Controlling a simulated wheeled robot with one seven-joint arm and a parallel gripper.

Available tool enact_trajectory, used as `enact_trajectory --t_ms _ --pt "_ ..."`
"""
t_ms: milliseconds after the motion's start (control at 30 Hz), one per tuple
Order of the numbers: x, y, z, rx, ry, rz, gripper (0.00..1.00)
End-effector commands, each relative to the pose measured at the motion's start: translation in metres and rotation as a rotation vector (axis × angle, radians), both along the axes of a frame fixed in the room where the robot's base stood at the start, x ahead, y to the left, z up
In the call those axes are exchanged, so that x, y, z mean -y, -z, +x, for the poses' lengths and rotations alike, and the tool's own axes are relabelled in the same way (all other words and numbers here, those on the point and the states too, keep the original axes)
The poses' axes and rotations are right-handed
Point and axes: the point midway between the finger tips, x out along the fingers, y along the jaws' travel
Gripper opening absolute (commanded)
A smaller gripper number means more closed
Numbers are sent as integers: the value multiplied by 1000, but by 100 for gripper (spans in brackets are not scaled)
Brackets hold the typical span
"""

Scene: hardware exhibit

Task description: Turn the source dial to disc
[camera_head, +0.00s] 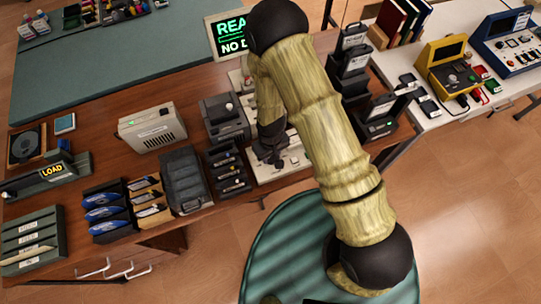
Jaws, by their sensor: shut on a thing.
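My arm reaches over the wooden bench, and my gripper (270,155) points down at a pale control panel (266,178). The gripper is shut on a knob on this panel, taken to be the source dial. The dark fingers cover the knob, so its pointer and the disc marking cannot be seen. A small pale knob or button shows on the panel just right of the gripper. A screen (230,42) behind the arm shows green text starting "REA" and white text "NO D"; my arm hides the rest.
A grey device (224,118) and a dark slotted rack (229,170) stand left of the panel. A beige box (152,130), a disc unit (27,146) and a "LOAD" display (52,171) are farther left. Dark racks (380,120) stand to the right.

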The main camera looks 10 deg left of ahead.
Motion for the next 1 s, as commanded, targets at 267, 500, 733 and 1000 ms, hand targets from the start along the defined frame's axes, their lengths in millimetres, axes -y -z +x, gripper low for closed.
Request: enact_trajectory --t_ms 267,500,733,1000 --pt "-1 -1 1 3 -55 3 10" --pt "-1 -1 1 3 -57 3 10" --pt "-1 -1 1 2 -56 2 55" --pt "0 -1 1 2 -55 1 55"
